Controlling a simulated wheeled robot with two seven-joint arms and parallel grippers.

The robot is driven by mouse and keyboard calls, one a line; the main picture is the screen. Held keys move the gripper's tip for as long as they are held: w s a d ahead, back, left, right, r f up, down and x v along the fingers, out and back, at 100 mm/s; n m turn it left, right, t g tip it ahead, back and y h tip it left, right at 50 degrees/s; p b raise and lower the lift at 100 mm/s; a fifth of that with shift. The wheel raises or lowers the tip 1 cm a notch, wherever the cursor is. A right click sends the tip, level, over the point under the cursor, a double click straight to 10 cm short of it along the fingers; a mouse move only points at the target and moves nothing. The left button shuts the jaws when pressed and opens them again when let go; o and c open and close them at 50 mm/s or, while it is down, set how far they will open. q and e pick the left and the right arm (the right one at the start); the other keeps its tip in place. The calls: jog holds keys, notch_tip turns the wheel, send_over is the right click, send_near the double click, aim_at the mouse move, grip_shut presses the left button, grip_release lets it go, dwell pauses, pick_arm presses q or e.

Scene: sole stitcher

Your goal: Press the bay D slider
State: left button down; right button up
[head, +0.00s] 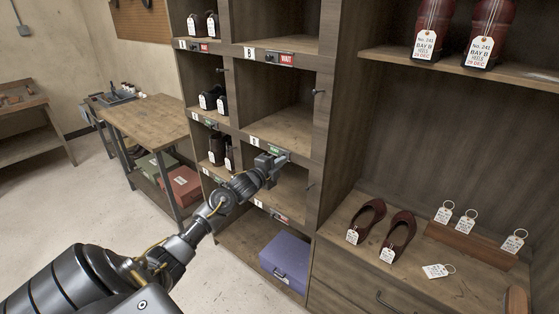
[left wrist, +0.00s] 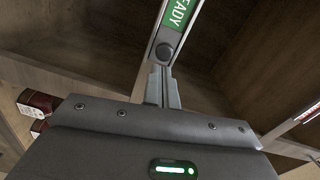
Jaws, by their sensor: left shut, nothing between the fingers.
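In the left wrist view, a label strip carries a green plate (left wrist: 180,14) reading "READY" with a dark round knob (left wrist: 163,50), apparently the slider, at its lower end. My left gripper (left wrist: 161,72) is shut and empty, its fingertips just below the knob. I cannot tell whether they touch it. In the head view my left gripper (head: 275,160) is at the middle cubby's front rail, over part of its green plate (head: 276,150). The small white bay tag (head: 254,141) at the rail's left end is too small to read surely. My right gripper is not in view.
Above, another bay's rail has a red "WAIT" plate (head: 281,58). Black shoes (head: 213,98) stand in the left cubbies. A purple box (head: 285,262) sits in the bottom cubby.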

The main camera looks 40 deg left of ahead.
pick_arm(q)
jog(key=a+b, duration=0.2)
jog(key=a, duration=0.3)
jog(key=shift+a+f+b, duration=0.15)
jog(key=shift+a+b, duration=0.1)
jog(key=shift+b, duration=0.1)
jog(key=shift+a, duration=0.15)
jog(key=shift+r, duration=0.2)
